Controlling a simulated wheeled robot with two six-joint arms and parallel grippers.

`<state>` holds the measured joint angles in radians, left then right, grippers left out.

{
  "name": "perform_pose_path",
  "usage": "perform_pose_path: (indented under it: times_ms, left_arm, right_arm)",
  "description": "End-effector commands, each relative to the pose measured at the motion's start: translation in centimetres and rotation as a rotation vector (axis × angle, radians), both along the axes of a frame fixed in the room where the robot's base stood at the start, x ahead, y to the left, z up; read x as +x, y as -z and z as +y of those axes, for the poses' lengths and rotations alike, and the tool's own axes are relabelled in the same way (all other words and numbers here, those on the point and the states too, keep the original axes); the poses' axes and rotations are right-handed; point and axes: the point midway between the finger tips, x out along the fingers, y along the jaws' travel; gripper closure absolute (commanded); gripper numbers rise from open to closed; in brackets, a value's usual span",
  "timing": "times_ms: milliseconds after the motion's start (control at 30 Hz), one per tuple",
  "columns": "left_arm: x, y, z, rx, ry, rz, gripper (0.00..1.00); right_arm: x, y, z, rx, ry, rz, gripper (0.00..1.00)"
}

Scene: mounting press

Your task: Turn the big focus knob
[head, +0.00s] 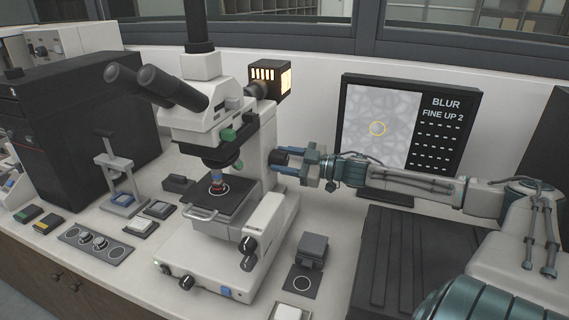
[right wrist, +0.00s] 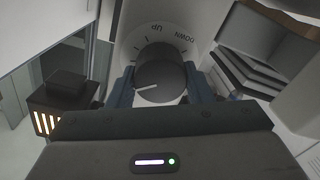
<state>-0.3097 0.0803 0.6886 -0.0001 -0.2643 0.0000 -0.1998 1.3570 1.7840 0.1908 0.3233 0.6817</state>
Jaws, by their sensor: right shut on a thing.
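The big focus knob (right wrist: 161,73) is black with a white pointer line, on a round white dial (right wrist: 130,38) marked UP and DOWN. The pointer is at the knob's lower left in the right wrist view. My right gripper (head: 284,162) reaches the microscope's right side in the head view; its blue fingers sit on either side of the knob and are shut on it. The white microscope (head: 262,140) stands upright on the bench. The screen (head: 400,128) shows a pale cell pattern with a yellow circle and the words BLUR and FINE UP 2. My left gripper is out of view.
A lit lamp housing (head: 270,78) sticks out at the microscope's back, above my right gripper. Small trays and a knob plate (head: 97,243) lie at the left.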

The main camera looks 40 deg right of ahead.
Motion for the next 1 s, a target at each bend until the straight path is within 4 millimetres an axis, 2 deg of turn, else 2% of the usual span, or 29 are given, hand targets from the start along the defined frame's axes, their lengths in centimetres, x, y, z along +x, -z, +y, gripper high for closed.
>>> perform_pose_path:
  times_ms: [233,500,1000]
  left_arm:
    - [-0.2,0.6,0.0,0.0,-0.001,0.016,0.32]
    - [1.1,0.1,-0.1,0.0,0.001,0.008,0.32]
    - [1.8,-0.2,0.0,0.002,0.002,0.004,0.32]
  right_arm:
    - [0.0,0.2,0.0,0.156,-0.002,0.082,0.77]
    - [0.0,0.1,0.0,0.257,-0.002,0.134,0.77]
    - [0.0,0.1,0.0,0.288,-0.001,0.15,0.77]
